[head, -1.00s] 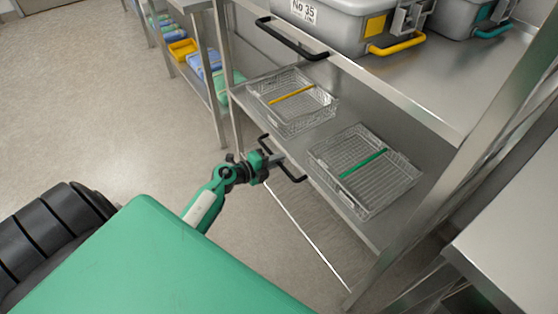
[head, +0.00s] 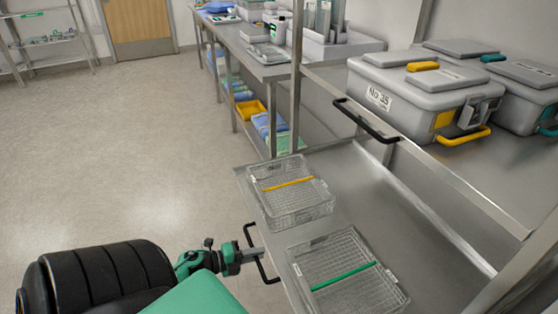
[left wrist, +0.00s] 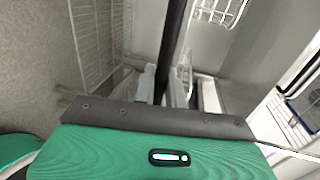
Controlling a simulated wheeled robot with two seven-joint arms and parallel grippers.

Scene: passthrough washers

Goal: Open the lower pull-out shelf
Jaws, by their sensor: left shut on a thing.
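The lower pull-out shelf (head: 350,195) is a grey metal sheet that stands well out from the rack in the head view. Its black bar handle (head: 271,279) is on its left front edge. My left gripper (head: 257,253) is shut on that handle from the left. In the left wrist view the dark handle bar (left wrist: 174,40) runs between the grey fingers (left wrist: 165,88). A wire basket with a yellow bar (head: 318,207) and one with a green bar (head: 345,290) sit on the shelf. My right gripper is out of view.
The upper shelf has its own black handle (head: 366,121) and carries grey lidded cases (head: 415,95). A long steel table (head: 262,68) with bins beneath stands behind. The floor (head: 150,170) to the left is open.

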